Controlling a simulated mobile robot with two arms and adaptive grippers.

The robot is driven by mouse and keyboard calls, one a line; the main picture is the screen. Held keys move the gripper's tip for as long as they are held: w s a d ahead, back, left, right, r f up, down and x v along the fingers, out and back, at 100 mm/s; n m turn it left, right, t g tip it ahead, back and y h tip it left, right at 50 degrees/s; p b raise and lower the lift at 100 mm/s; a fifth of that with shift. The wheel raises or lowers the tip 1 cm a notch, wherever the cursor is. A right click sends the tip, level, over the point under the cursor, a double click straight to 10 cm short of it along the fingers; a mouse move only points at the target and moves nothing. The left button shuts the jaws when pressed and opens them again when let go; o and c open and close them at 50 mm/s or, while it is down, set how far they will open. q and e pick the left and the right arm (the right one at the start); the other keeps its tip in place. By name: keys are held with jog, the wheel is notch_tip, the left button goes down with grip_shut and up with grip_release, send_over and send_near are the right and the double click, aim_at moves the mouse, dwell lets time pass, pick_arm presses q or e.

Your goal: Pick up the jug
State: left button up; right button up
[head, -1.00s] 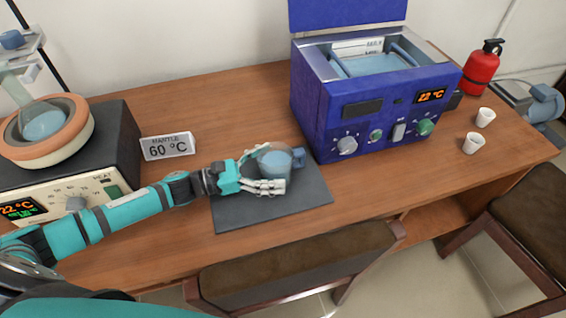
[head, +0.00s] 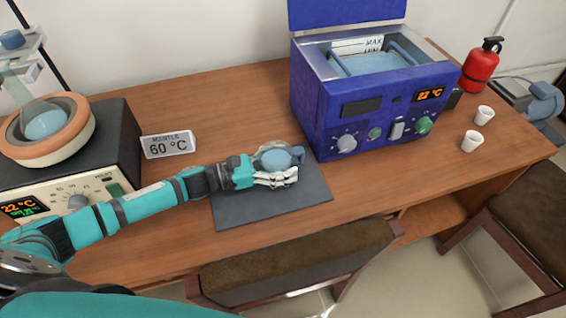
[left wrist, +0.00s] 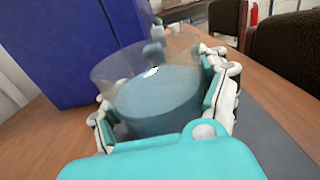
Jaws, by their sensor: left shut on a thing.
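The jug (head: 274,160) is a clear vessel with blue liquid and a blue handle on its right side. It is at the dark grey mat (head: 240,212) in the middle of the table. My left gripper (head: 282,177) is shut around its body, with white fingers on the near side. In the left wrist view the jug (left wrist: 150,95) sits between the fingers of the left gripper (left wrist: 165,115), with liquid filling its lower part. The jug's base is hidden, so I cannot tell how far it is from the mat. My right gripper is not in view.
A blue water bath (head: 375,125) stands behind and right of the mat. A heating mantle (head: 70,165) with a flask is at the left, beside a 60 °C sign (head: 168,146). A chair (head: 300,262) is in front.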

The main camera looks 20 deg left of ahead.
pick_arm(q)
jog(key=c, duration=0.4)
jog(key=shift+r, duration=0.1)
jog(key=shift+c, duration=0.2)
notch_tip(320, 180, up, 10)
dwell(0.4)
